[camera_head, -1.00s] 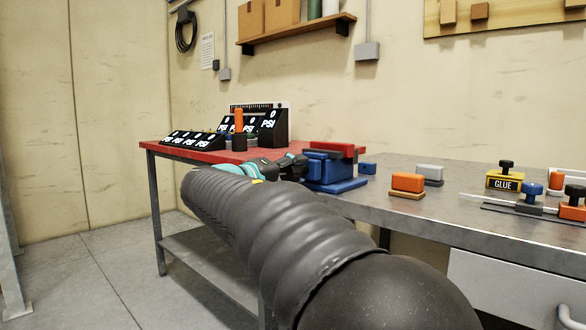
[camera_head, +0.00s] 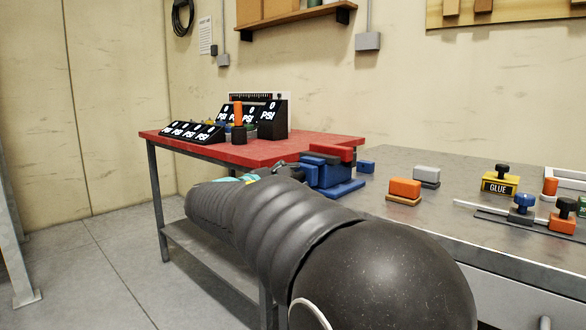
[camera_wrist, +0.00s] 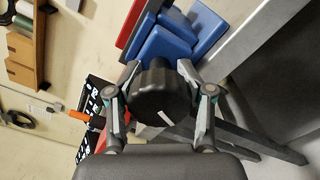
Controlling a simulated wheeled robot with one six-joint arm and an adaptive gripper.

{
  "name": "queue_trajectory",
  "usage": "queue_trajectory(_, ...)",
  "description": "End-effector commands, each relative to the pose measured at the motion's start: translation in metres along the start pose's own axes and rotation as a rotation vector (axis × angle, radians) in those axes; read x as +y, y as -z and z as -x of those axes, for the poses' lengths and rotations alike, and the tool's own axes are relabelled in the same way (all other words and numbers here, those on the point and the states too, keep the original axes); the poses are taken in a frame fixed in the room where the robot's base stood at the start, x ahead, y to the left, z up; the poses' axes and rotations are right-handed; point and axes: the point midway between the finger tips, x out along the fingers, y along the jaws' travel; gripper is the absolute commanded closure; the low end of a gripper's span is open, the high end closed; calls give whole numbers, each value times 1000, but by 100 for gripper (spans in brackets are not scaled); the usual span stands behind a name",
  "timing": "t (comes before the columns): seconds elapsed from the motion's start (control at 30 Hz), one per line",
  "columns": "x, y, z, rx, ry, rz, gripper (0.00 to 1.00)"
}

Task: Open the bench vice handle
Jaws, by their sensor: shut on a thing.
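The blue bench vice (camera_head: 322,174) with a red top block (camera_head: 333,152) sits at the left end of the grey bench. In the wrist view the blue vice body (camera_wrist: 163,47) lies just beyond a black round vice handle (camera_wrist: 158,98) with a white mark on it. My gripper (camera_wrist: 158,70) has one finger on each side of this handle and is shut on it. In the head view my arm hides most of the gripper and the handle; only dark parts show beside the vice.
A red table (camera_head: 240,148) with black PSI gauges (camera_head: 193,131) and an orange-topped post (camera_head: 239,116) stands to the left. Floor at left is open.

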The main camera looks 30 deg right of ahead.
Motion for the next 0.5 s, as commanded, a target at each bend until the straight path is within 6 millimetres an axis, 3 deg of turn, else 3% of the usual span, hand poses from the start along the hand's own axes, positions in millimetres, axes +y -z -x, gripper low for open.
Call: queue_trajectory(0.5, 0, -1, 0, -1, 0, 320, 87)
